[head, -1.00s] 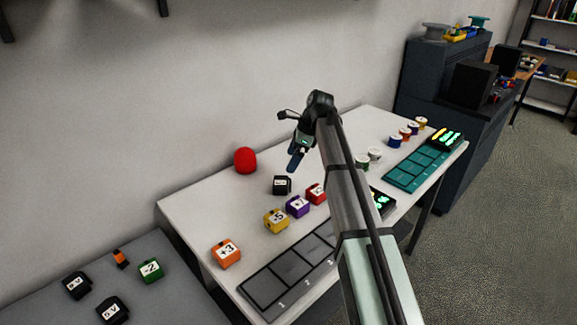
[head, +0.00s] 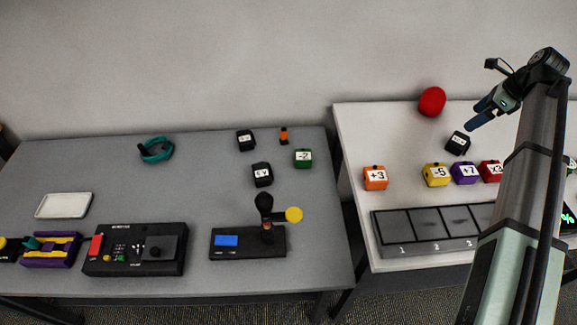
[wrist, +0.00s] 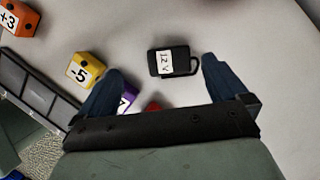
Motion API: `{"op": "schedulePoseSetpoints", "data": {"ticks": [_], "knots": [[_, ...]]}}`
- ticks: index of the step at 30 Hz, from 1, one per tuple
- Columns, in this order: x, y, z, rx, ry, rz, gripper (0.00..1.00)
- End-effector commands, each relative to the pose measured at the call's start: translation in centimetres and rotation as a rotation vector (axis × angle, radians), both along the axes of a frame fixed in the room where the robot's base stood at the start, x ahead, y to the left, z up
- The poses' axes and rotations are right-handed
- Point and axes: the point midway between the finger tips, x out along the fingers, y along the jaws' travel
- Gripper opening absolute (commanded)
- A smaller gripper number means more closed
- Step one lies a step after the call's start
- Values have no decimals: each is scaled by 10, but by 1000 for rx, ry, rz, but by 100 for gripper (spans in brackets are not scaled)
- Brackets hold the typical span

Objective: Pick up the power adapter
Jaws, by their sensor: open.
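A black power adapter (head: 458,143) with a white label lies on the white table (head: 352,125), to the right in the head view. In the wrist view the black adapter (wrist: 168,61) shows a label that seems to read 12 V, and a black cord loop at its right side. My gripper (head: 480,113) is above the white table near this adapter, with blue fingers. In the wrist view my gripper (wrist: 162,68) is open and empty, its fingertips apart on either side of the adapter. Two more black labelled blocks, one here (head: 246,140) and another (head: 262,174), lie on the grey table.
Orange (head: 375,178), yellow (head: 436,175), purple (head: 464,173) and red (head: 490,170) blocks line the white table before a numbered tray (head: 408,255). A red ball (head: 432,101) sits behind. The grey table (head: 200,200) holds a teal cable coil (head: 156,150) and control boxes.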

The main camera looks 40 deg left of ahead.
Motion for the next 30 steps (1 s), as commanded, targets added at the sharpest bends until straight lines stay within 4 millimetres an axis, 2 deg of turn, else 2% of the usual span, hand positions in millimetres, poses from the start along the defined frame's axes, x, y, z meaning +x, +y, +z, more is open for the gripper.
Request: {"op": "schedulePoseSetpoints", "data": {"ticks": [1, 6, 14, 21, 30], "knots": [[-7, 22, -1, 0, 1, 29, 100], [-35, 98, -5, -1, 6, 132, 100], [-96, 207, -14, -5, 16, 290, 100], [-168, 296, -25, -13, 27, 436, 100], [-274, 386, -40, -42, 30, 612, 100]]}}
